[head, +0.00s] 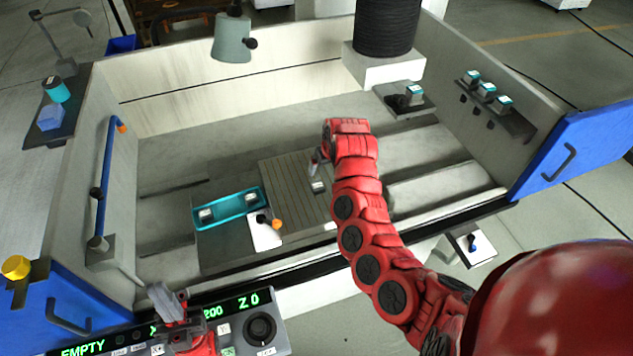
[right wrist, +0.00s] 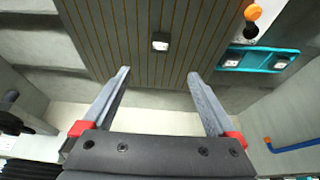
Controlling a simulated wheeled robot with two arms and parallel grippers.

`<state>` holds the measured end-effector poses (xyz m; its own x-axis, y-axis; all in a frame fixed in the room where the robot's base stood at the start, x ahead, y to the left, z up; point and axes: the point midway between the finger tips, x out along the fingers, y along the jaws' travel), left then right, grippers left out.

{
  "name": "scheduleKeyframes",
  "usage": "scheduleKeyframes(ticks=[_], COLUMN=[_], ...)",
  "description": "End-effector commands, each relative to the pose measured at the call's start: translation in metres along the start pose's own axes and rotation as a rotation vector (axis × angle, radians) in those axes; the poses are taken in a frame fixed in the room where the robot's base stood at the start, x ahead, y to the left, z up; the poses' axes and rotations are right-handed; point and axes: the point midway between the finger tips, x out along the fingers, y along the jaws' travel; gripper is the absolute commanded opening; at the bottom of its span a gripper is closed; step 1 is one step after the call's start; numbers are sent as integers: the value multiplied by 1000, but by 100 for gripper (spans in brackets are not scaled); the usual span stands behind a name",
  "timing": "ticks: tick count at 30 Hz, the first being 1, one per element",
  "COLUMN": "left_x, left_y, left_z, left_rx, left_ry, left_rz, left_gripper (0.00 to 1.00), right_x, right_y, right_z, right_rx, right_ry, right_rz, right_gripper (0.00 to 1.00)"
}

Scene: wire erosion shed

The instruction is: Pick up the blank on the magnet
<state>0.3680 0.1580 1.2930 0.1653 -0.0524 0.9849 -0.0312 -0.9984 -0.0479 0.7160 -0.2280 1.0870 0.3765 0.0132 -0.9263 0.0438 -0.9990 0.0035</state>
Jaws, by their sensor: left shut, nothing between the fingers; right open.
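The blank (head: 319,187) is a small dark block with a pale top. It sits on the striped grey magnet plate (head: 283,180) inside the machine tank. In the right wrist view the blank (right wrist: 160,42) lies beyond the fingertips, roughly centred between them, on the magnet (right wrist: 105,35). My right gripper (head: 314,165) is open and empty above the plate, near the blank; the arm hides part of the plate's right side. My left gripper (head: 163,300) is shut and empty over the control panel at the lower left.
A teal tray (head: 251,191) with two similar blocks stands left of the magnet. An orange-knobbed lever (head: 276,224) is at the plate's front. Tank walls rise around. Several blocks sit on the right wall shelf (head: 510,120). A green lamp (head: 232,40) hangs at the back.

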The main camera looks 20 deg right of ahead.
Motion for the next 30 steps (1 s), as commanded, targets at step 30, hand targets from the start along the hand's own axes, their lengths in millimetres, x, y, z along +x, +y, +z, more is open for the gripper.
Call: scheduleKeyframes(ticks=[30], left_x=[-45], left_y=[2], left_z=[8], left_rx=[0], left_ry=[0], left_rz=[0], left_gripper=[0], right_x=[114], right_y=[0], right_z=[0], right_rx=[3], right_ry=[6], right_rz=[-1], right_gripper=[92])
